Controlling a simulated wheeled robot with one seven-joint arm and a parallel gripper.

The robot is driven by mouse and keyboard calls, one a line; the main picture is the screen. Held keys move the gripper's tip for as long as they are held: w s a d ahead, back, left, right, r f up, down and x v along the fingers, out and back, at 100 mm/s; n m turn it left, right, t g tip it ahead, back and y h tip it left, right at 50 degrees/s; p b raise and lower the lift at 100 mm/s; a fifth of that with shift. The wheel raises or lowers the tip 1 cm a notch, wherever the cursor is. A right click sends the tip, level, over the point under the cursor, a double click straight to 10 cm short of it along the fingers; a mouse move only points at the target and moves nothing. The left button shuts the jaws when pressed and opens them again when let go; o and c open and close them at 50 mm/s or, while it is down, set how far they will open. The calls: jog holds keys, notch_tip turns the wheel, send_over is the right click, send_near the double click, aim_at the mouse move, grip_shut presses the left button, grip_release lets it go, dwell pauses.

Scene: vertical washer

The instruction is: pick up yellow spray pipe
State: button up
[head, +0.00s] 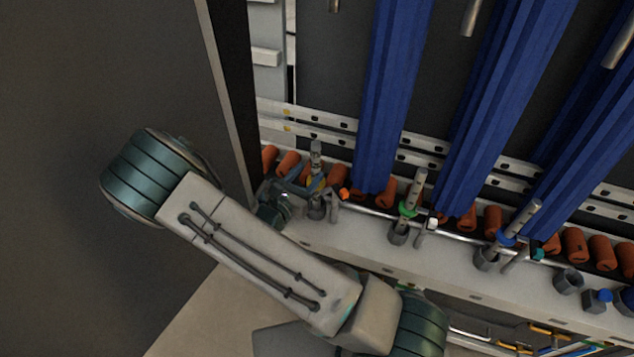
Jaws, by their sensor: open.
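The yellow spray pipe (316,160) stands upright in a grey cup at the left end of the washer's ledge. It is a grey metal tube with a yellow ring low on it. My gripper (308,188) is open at the pipe's lower part, by the yellow ring. The fingers are small and partly hidden, so I cannot tell whether they touch the pipe or fully surround it.
A green-ringed pipe (414,190) and a blue-ringed pipe (518,222) stand in cups further right. Orange rollers (492,220) and tall blue panels (395,90) are behind. A dark wall (100,80) is at the left. Empty cups (567,281) are at the right.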

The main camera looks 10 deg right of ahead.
aim_at(314, 167)
jog(key=x, duration=0.5)
jog(key=shift+s+f+p, duration=0.1)
jog(key=shift+p, duration=0.2)
grip_shut()
